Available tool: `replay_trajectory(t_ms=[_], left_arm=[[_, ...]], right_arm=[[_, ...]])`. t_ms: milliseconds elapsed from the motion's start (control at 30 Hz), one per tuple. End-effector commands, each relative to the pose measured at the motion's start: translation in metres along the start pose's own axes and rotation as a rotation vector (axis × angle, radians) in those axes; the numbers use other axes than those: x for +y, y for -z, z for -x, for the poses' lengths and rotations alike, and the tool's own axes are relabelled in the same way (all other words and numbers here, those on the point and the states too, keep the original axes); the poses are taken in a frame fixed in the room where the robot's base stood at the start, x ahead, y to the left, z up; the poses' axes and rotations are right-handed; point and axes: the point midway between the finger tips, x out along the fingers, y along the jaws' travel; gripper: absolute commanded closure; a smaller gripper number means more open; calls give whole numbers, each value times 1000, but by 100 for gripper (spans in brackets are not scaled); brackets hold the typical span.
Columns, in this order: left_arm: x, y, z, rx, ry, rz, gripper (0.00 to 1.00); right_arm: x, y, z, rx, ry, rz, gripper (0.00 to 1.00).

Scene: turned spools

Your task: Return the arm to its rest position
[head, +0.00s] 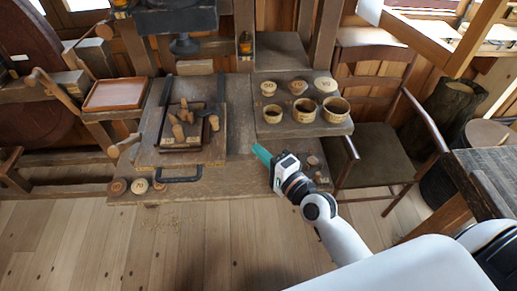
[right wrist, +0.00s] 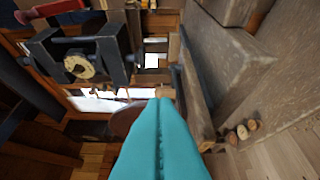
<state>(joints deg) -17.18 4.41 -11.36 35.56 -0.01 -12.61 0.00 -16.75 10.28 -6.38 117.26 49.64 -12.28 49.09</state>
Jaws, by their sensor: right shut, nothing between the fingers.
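My right arm comes in from the lower right of the head view. Its gripper (head: 262,154) has teal fingers that are closed together with nothing between them. It is over the front middle of the wooden workbench (head: 225,180), between the dark tray and the raised block with the cups. In the right wrist view the teal fingers (right wrist: 160,120) lie together along their whole length. My left gripper does not show.
A dark tray (head: 182,149) holds several turned wooden pieces. Several wooden cups, one a large cup (head: 335,108), stand on a raised block (head: 300,128). Round discs (head: 140,186) lie at the front left edge. A chair (head: 385,150) stands right of the bench.

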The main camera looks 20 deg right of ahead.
Motion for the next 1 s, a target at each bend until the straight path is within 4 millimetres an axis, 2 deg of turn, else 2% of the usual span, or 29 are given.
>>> replay_trajectory(t_ms=[367,467,567,667,700,767,800,867,900,967,1000], left_arm=[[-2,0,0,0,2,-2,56],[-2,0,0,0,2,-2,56],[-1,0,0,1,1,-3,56],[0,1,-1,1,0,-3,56],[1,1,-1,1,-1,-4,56],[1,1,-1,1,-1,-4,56],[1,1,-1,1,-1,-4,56],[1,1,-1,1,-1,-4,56],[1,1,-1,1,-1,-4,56],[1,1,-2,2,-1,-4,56],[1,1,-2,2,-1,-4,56]], right_arm=[[-1,0,0,0,1,2,100],[-15,-2,-1,-5,30,25,100],[-57,-4,0,-13,118,97,100],[-125,-8,8,-9,259,218,100],[-155,-8,14,0,325,275,100],[-200,-8,28,24,422,364,100],[-229,-6,39,46,485,420,100],[-271,-4,58,89,579,507,100],[-298,-1,74,124,640,562,100],[-336,3,99,185,729,646,100],[-360,6,118,231,786,700,100]])
